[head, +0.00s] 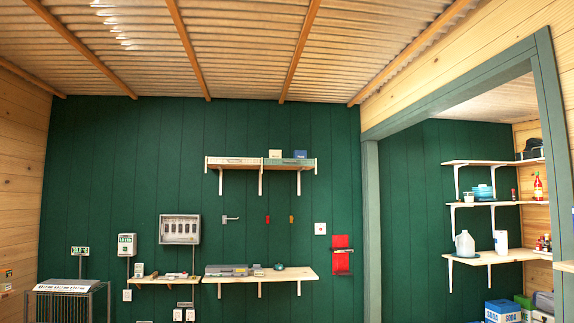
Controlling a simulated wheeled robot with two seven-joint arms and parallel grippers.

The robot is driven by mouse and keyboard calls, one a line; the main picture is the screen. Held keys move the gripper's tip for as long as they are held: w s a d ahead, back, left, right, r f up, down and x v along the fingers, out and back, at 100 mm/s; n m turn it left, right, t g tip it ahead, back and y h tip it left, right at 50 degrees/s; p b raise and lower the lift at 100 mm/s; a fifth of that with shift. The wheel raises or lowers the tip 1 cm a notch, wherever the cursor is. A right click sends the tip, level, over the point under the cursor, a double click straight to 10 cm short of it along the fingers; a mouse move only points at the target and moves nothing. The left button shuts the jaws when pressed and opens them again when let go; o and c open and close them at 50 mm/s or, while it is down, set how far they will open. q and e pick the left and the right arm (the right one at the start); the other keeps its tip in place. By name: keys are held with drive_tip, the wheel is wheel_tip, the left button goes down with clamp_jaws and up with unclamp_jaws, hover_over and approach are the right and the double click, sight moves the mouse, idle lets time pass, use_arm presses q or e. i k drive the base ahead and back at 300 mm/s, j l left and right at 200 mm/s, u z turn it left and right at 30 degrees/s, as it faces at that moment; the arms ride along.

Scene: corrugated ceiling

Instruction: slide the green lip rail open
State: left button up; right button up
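A wall shelf (234,168) hangs in the upper middle of the green back wall in the head view. A greenish strip (289,162) runs along the front of its right half and looks like the green lip rail. A paler strip (233,161) fronts the left half. The view is too distant to tell how the rail is mounted or how far it has slid. A cream box (275,154) and a blue box (300,154) show above the strips. Neither of my grippers is in view.
A lower shelf (290,276) below holds a grey case (227,270) and small items. A grey panel box (180,229) hangs to its left, and a wire cage (67,305) stands at lower left. Loaded shelves (500,256) fill the alcove on the right.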

sight(267, 160)
drive_tip(key=i+u, duration=0.15)
drive_tip(key=i, duration=4.75)
